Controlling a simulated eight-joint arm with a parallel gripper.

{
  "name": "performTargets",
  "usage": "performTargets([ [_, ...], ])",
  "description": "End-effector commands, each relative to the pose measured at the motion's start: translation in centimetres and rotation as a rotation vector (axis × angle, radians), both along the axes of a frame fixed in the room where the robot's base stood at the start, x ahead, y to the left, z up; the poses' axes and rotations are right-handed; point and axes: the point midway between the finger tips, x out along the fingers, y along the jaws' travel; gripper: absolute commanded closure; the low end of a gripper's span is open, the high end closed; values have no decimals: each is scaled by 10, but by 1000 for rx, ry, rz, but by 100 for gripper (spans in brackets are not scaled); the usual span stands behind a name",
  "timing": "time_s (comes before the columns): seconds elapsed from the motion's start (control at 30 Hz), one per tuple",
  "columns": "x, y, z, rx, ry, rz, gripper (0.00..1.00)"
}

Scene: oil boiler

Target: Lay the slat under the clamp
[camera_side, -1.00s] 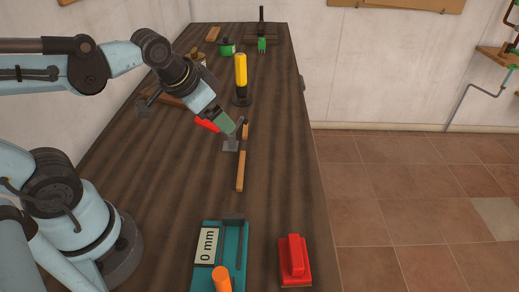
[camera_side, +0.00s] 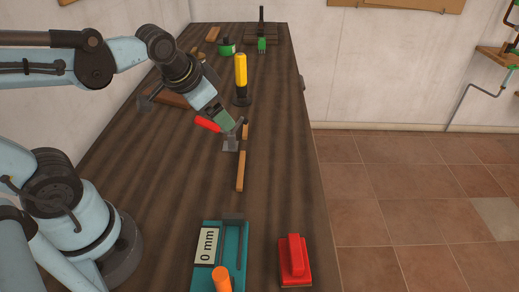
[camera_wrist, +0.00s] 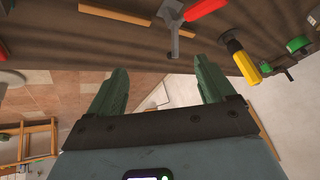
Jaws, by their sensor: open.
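The wooden slat (camera_side: 240,172) lies lengthwise on the bench in the side view, its far end close to the clamp. A short wooden piece (camera_side: 245,131) shows just beyond; I cannot tell whether it is the same slat. The clamp (camera_side: 231,144) is grey metal with a red handle (camera_side: 208,124) pointing left. My gripper (camera_side: 227,120) is just above the clamp and partly hides it. In the wrist view my gripper (camera_wrist: 160,88) has its green fingers wide apart with nothing between them. The slat (camera_wrist: 113,14) and the clamp (camera_wrist: 174,25) show beyond the fingers there.
A yellow-handled tool (camera_side: 240,78) stands behind the clamp. A teal gauge marked 0 mm (camera_side: 219,262) and a red block-shaped tool (camera_side: 294,262) sit at the near end. Green items (camera_side: 226,47) are at the far end. The bench right of the slat is clear.

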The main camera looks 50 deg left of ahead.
Motion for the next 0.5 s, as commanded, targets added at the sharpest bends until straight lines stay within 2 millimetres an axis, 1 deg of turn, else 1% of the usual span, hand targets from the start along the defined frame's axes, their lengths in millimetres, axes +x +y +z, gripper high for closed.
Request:
performTargets([
  [0.03,10,9,4,57,31,-26,17],
  [0.23,44,47,10,286,177,-145,17],
  [0.37,66,73,9,420,288,-218,17],
  [0.5,89,101,4,551,419,-291,17],
])
